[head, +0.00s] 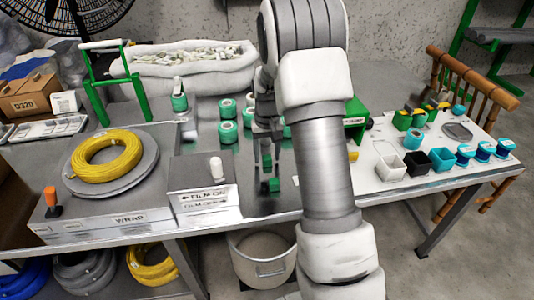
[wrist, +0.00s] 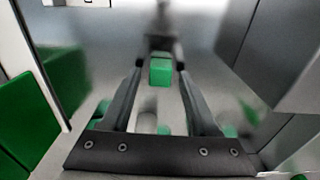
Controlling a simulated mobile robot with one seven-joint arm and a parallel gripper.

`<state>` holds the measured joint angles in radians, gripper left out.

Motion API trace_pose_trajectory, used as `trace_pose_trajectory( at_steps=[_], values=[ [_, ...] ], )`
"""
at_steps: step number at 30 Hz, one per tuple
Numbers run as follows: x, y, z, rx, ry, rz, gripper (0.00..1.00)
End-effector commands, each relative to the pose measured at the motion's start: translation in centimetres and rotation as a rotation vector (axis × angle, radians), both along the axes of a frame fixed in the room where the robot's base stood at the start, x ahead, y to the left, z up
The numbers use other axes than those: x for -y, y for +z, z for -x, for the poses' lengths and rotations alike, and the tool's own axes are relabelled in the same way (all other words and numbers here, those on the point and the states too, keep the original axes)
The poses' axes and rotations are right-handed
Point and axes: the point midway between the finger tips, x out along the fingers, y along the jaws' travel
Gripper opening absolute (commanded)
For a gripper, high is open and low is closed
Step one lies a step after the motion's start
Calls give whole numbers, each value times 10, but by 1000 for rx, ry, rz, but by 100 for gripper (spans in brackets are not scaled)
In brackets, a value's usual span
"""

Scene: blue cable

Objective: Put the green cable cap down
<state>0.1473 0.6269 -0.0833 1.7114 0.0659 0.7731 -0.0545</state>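A small green block, the green cable cap (wrist: 160,72), shows between the fingertips in the wrist view, with a narrow gap on each side. My gripper (wrist: 160,68) has its two fingers apart. In the head view my gripper (head: 268,138) points down over the dark grey tabletop, left of my forearm. A small green piece (head: 271,185) lies below it near the table's front edge; a bit of green also shows just under the fingers. I cannot tell for sure which of these is the cap seen at the wrist.
Several green spools (head: 228,131) stand behind and left of my gripper. A film box (head: 203,185) and a yellow cable coil (head: 107,158) are at the left. Small square bins (head: 416,163) and blue spools (head: 483,150) stand on the right. A bin (head: 262,260) is below the table.

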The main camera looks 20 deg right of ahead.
Motion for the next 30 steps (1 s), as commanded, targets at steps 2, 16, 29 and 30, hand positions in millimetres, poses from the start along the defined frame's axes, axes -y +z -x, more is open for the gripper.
trace_pose_trajectory(
  at_steps=[2,16,29,30],
  values=[
    [0,0,0,0,0,0,62],
    [0,38,0,5,0,1,62],
    [-1,116,3,1,0,0,62],
    [-1,119,3,1,0,0,62]
  ],
)
